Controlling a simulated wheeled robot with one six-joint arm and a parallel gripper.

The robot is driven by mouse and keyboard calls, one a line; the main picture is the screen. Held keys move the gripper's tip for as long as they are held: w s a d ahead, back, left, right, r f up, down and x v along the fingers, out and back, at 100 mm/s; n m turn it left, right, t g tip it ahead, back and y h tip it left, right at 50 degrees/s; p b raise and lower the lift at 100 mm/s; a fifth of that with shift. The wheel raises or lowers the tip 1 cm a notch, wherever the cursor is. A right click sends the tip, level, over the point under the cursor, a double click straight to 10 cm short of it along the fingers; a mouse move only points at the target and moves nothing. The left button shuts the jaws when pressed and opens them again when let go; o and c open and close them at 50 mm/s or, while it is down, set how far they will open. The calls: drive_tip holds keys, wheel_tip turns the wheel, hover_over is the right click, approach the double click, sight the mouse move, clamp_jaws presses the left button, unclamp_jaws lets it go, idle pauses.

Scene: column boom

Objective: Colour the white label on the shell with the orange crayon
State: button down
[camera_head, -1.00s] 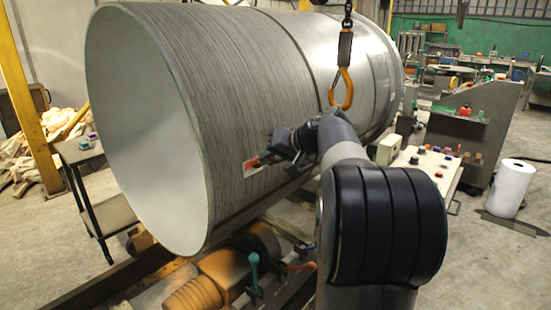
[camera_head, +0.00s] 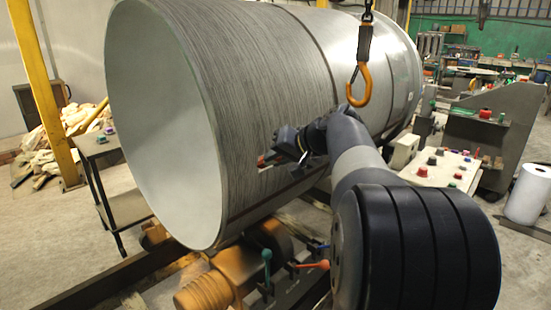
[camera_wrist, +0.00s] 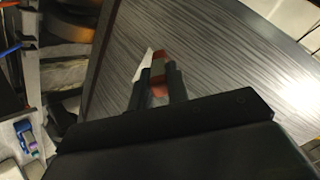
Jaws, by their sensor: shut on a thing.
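The big grey shell (camera_head: 265,90) lies on its side, with its open end facing left. My gripper (camera_head: 274,154) is at its ribbed side wall and covers most of the label there; only a small reddish spot shows at its tip. In the wrist view my gripper (camera_wrist: 160,84) has its two dark fingers closed around the reddish-orange crayon (camera_wrist: 160,92). Just beyond the fingertips, the label (camera_wrist: 142,66) shows a white strip, with an orange-red area beside it. I cannot tell whether that area is colour on the label or the crayon, nor whether the tip touches.
An orange crane hook (camera_head: 358,84) hangs close above my arm. An orange roller stand (camera_head: 220,280) with coloured levers is under the shell. A control panel (camera_head: 440,168) stands to the right, a dark side table (camera_head: 95,145) to the left.

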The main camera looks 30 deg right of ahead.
drive_tip(key=shift+s+d+b, duration=0.25)
drive_tip(key=shift+s+d, duration=0.05)
drive_tip(key=shift+s, duration=0.55)
drive_tip(key=shift+s+d+b, duration=0.25)
drive_tip(key=shift+s+d, duration=0.1)
drive_tip(key=shift+s, duration=0.55)
drive_tip(key=shift+s+d+b, duration=0.25)
drive_tip(key=shift+s+d, duration=0.05)
drive_tip(key=shift+s, duration=0.55)
drive_tip(key=s, duration=0.1)
drive_tip(key=s+d, duration=0.1)
drive_tip(key=s, duration=0.1)
drive_tip(key=shift+r+b, duration=0.1)
drive_tip(key=shift+b, duration=0.3)
drive_tip(key=shift+w, duration=0.15)
drive_tip(key=shift+w+a+f, duration=0.3)
drive_tip(key=shift+w+a, duration=0.15)
drive_tip(key=shift+w, duration=0.7)
drive_tip(key=shift+w+a+f, duration=0.25)
drive_tip(key=shift+w+a, duration=0.15)
drive_tip(key=shift+w, duration=0.8)
drive_tip(key=shift+w+a+f, duration=0.3)
drive_tip(key=shift+w+a, duration=0.15)
drive_tip(key=shift+w, duration=0.7)
drive_tip(key=shift+w+a+p, duration=0.25)
drive_tip(key=shift+w+p, duration=0.2)
drive_tip(key=shift+w, duration=0.2)
